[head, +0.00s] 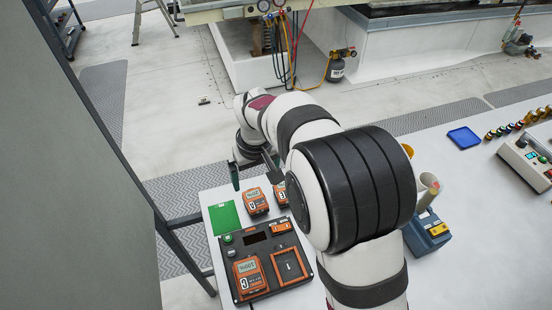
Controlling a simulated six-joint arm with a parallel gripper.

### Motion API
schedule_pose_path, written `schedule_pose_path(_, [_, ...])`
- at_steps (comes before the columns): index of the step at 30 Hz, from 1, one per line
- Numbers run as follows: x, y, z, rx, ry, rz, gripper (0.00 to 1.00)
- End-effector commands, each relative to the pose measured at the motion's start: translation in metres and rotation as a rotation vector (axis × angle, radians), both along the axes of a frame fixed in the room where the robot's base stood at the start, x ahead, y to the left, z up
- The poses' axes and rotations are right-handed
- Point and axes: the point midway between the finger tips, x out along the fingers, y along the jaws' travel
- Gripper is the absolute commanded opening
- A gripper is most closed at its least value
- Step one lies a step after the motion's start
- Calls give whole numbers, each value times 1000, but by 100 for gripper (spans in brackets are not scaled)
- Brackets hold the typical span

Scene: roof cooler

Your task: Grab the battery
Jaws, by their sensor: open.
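An orange battery (255,201) with a grey display stands on the white table beside a green mat. A second orange battery (280,193) is just to its right, partly hidden by my arm. A third battery (250,277), its display reading 100%, sits in the left bay of a black charging dock (263,291). The dock's right bay (290,266), framed in orange, looks empty. My gripper (253,172) is open, its dark fingers apart near the table's far edge, just beyond the two loose batteries. Nothing shows between the fingers.
The green mat (223,217) lies left of the loose batteries. My large arm covers the table's middle. A grey panel (75,190) fills the left.

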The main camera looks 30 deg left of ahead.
Motion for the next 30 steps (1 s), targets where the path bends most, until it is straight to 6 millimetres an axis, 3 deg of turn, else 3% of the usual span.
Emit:
schedule_pose_path(3, [3, 3, -37, -4, 5, -2, 100])
schedule_pose_path(6, [5, 5, -60, -4, 4, -3, 100])
schedule_pose_path(11, [7, 8, -81, -2, 4, -6, 100])
schedule_pose_path(18, [11, 14, -124, -2, 3, -6, 100])
schedule_pose_path(26, [11, 15, -129, 0, 1, -7, 100])
schedule_pose_path(30, [11, 15, -128, -1, 2, -7, 75])
